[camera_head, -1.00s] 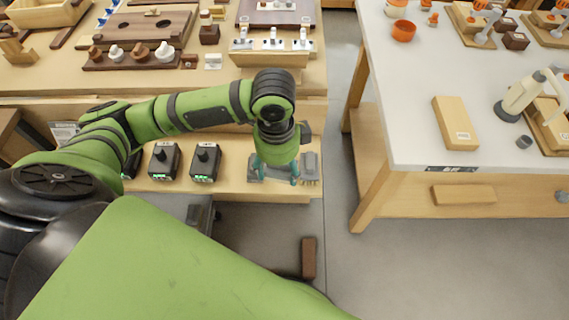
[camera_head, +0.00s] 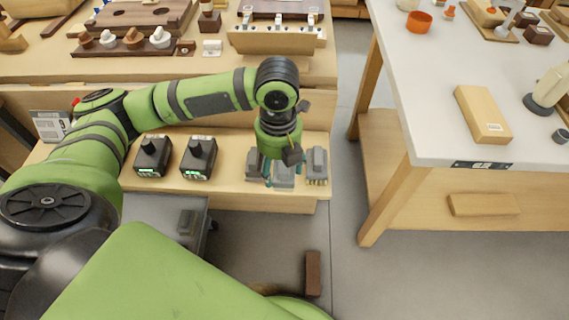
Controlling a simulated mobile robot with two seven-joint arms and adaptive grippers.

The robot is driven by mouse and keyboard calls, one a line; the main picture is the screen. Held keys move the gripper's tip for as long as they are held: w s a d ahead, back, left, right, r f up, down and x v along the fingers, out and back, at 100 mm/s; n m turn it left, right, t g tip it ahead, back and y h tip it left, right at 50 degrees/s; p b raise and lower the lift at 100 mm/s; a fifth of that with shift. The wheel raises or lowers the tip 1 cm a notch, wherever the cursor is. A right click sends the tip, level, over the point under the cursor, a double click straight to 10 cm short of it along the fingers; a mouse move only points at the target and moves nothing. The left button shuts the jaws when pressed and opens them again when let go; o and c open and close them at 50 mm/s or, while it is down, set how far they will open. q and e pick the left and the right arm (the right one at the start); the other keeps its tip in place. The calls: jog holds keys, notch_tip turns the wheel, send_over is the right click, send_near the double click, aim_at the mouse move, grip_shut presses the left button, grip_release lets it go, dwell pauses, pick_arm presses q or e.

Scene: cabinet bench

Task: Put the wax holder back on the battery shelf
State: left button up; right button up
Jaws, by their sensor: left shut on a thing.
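My left gripper (camera_head: 283,172) is over the right end of the low wooden shelf (camera_head: 230,190), under the left bench. Its teal fingers are shut on a grey block (camera_head: 284,178), which I take to be the wax holder. My gripper and wrist hide its upper part. I cannot tell whether it touches the shelf. Similar grey blocks stand beside it, one on the left (camera_head: 254,164) and one on the right (camera_head: 317,165). My right gripper is not in view.
Two black devices (camera_head: 153,156) with lit displays stand farther left on the shelf. A white table (camera_head: 440,110) is on the right, with a floor gap between. A grey box-like thing (camera_head: 160,218) sits below the shelf. A brown block (camera_head: 313,273) is on the floor.

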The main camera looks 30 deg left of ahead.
pick_arm(q)
jog(key=w+a+f, duration=0.1)
jog(key=w, duration=0.1)
jog(key=w+a+f, duration=0.1)
jog(key=w+f, duration=0.1)
jog(key=w, duration=0.1)
jog(key=w+a+f+b, duration=0.1)
jog(key=w+f, duration=0.1)
jog(key=shift+w, duration=0.2)
notch_tip(320, 180, down, 3)
jog(key=shift+f, duration=0.5)
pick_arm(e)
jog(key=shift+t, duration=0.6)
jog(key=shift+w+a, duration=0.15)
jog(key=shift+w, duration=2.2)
pick_arm(q)
jog(key=o, duration=0.7)
jog(key=shift+o, duration=0.2)
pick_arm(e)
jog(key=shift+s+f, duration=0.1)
